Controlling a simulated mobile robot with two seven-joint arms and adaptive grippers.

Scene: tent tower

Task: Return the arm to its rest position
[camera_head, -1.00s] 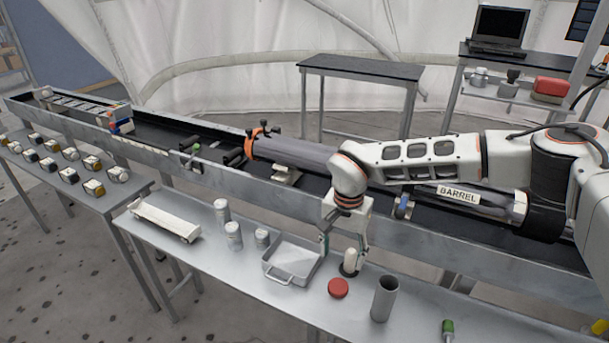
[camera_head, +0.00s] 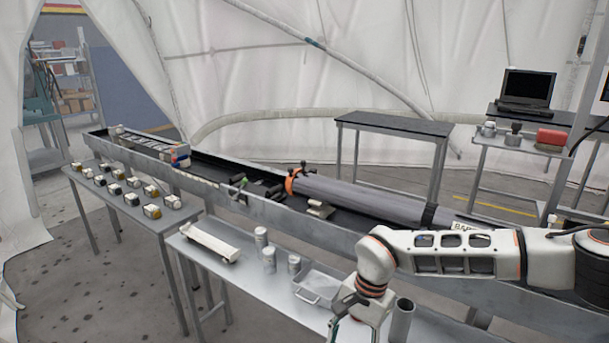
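My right arm reaches in from the right, over the front of the long trough and the near table. Its gripper (camera_head: 355,334) points down at the bottom edge of the view, just left of a grey open tube (camera_head: 402,318). Its fingers stand apart and look open, with nothing seen between them; the fingertips are cut off by the frame edge. My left arm and gripper are not in view.
The near table (camera_head: 225,285) holds a white tray-like part (camera_head: 210,242), several metal cylinders and a metal pan (camera_head: 318,286). Behind is a trough with a long grey barrel (camera_head: 360,195). A left table holds several small blocks. An empty black-topped table (camera_head: 395,123) stands behind.

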